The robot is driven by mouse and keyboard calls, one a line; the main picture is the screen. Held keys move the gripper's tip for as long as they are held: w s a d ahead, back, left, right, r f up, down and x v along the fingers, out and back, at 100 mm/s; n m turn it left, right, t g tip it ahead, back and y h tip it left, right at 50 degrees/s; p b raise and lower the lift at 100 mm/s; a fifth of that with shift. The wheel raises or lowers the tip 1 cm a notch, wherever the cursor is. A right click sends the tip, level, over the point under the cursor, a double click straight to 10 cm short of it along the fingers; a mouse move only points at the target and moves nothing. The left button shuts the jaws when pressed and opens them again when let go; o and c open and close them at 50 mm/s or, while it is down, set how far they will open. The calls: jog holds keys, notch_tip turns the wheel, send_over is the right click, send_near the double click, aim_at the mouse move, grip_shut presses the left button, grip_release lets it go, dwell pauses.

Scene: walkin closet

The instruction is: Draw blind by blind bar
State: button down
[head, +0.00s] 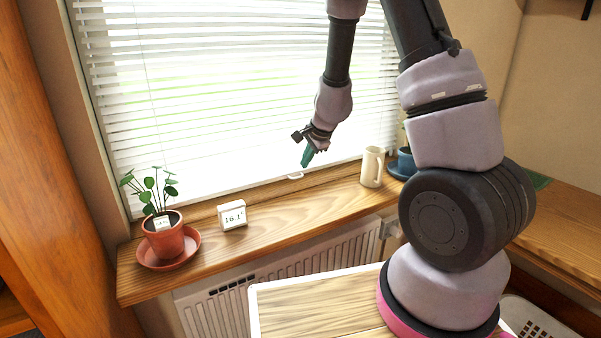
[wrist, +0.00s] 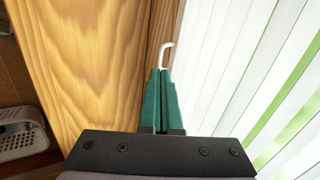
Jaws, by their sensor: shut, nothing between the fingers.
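The white slatted blind (head: 235,85) hangs over the window, lowered almost to the wooden sill. Its bottom bar (head: 235,188) runs just above the sill, with a small white handle (head: 296,176) at its lower edge. My gripper (head: 307,158) is in front of the lower blind, pointing down, with its green fingers together and empty. In the wrist view, the closed fingertips (wrist: 160,73) point at the curved white handle (wrist: 166,52), which shows just beyond them. I cannot tell whether they touch it. Slats (wrist: 240,70) fill the right of that view.
On the sill (head: 290,205), a potted plant (head: 163,238) and a small white clock (head: 232,215) stand left of my gripper. A cream jug (head: 372,167) and a blue cup (head: 404,163) stand right. A radiator (head: 300,262) is below. The sill between clock and jug is clear.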

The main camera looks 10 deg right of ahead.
jog(key=x, duration=0.6)
jog(key=shift+s+f, duration=0.15)
jog(key=shift+f, duration=1.7)
jog(key=shift+d+r, duration=0.1)
